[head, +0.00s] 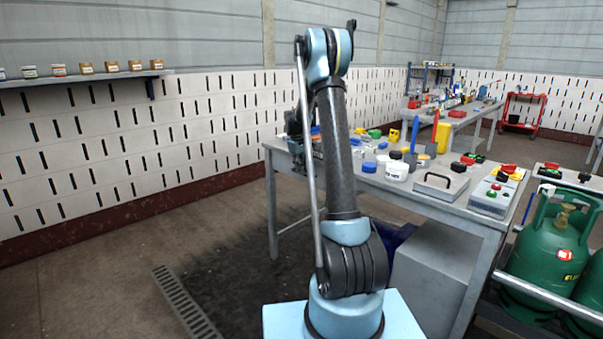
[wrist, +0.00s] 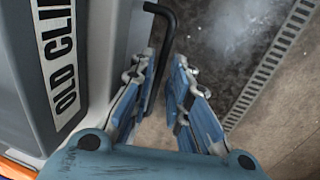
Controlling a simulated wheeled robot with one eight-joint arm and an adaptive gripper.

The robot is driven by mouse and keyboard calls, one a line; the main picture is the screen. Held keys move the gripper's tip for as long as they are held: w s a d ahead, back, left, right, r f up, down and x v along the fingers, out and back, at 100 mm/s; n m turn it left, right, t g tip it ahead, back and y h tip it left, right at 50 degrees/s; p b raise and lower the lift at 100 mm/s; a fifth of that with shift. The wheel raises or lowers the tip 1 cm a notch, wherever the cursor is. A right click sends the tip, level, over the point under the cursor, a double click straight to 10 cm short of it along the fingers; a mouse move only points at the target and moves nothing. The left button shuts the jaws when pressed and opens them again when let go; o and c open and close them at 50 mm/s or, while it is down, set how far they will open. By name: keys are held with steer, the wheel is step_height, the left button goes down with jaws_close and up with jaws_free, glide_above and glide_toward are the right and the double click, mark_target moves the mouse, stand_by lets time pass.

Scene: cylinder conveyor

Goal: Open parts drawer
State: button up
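In the wrist view, a grey front (wrist: 28,90) stands at the left with a white label (wrist: 62,55) reading "OLD CLI…", the rest cut off. A black bar handle (wrist: 169,35) with a bent upper end stands out beside it. My gripper (wrist: 160,75) has two blue fingers spread apart, with the lower part of the handle in the space between them. The left finger is close to the handle; I cannot tell whether it touches. A gap shows between the handle and the right finger. In the head view, my gripper and the handle cannot be made out.
A workbench (head: 455,215) carries tubs, tools and a grey case (head: 441,184). A grey cabinet (head: 425,275) stands under it. Green gas cylinders (head: 545,250) are at the right. Open floor (head: 90,285) with a drain grate (head: 185,303) lies at the left.

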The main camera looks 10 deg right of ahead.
steer(key=shift+f, duration=0.45)
jaws_close()
steer(key=shift+s, duration=0.1)
